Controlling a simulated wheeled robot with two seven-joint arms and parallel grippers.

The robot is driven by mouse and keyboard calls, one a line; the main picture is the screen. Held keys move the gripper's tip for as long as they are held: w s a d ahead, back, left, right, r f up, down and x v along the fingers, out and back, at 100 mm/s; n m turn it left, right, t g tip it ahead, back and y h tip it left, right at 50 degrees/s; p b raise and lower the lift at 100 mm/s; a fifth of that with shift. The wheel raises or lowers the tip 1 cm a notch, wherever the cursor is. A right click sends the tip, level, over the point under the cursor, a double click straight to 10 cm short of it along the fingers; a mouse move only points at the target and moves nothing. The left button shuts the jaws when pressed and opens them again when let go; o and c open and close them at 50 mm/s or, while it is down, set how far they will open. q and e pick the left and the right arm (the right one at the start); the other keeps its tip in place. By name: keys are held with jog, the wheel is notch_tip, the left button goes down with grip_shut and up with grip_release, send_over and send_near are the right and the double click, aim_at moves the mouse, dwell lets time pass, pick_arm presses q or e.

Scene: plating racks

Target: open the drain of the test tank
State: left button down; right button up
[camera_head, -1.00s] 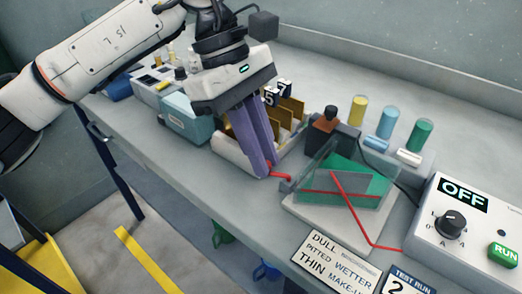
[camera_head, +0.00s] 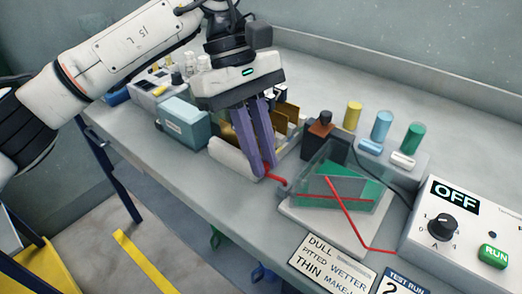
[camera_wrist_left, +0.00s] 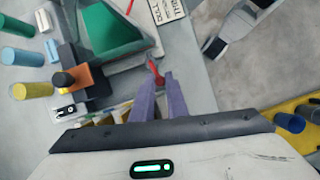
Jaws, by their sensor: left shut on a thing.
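The test tank (camera_head: 345,195) is a clear wedge-shaped box with green liquid, standing on a pale base plate. A red drain handle (camera_head: 276,179) sticks out at its left side. My left gripper (camera_head: 264,172) points down with its purple fingers at that handle. In the left wrist view the fingers (camera_wrist_left: 160,84) are closed around the red handle (camera_wrist_left: 155,69), and the tank's green liquid (camera_wrist_left: 105,30) shows above left. The fingertips hide part of the handle.
A control box (camera_head: 465,225) reading OFF stands at the right. Yellow, blue and green cylinders (camera_head: 382,125) stand behind the tank. A rack with brown plates (camera_head: 285,115) is just behind the fingers. Label cards (camera_head: 333,262) lie at the bench's front edge.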

pick_arm(q)
jog(key=c, duration=1.7)
grip_release()
jog(key=shift+c, duration=0.2)
jog(key=p+v, duration=0.1)
jog(key=v, duration=0.9)
jog(key=shift+r, duration=0.2)
